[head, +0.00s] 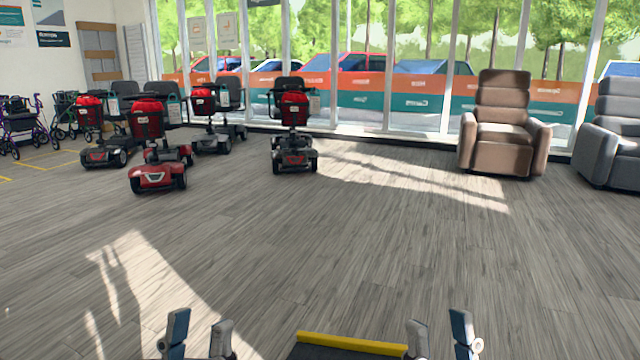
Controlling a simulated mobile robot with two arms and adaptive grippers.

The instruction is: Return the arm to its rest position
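My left gripper (198,338) is at the bottom edge of the head view, left of the middle. Its two fingers stand apart with only floor between them. My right gripper (440,338) is at the bottom edge, right of the middle. Its fingers also stand apart with nothing between them. Only the finger ends show; both arms are out of the picture below. Neither gripper touches anything in view.
A red scooter (158,160) stands ahead on the left, with several others around it. A dark scooter (293,130) stands near the windows. A brown armchair (503,130) and grey armchair (612,140) are at right. The floor (330,240) between is clear.

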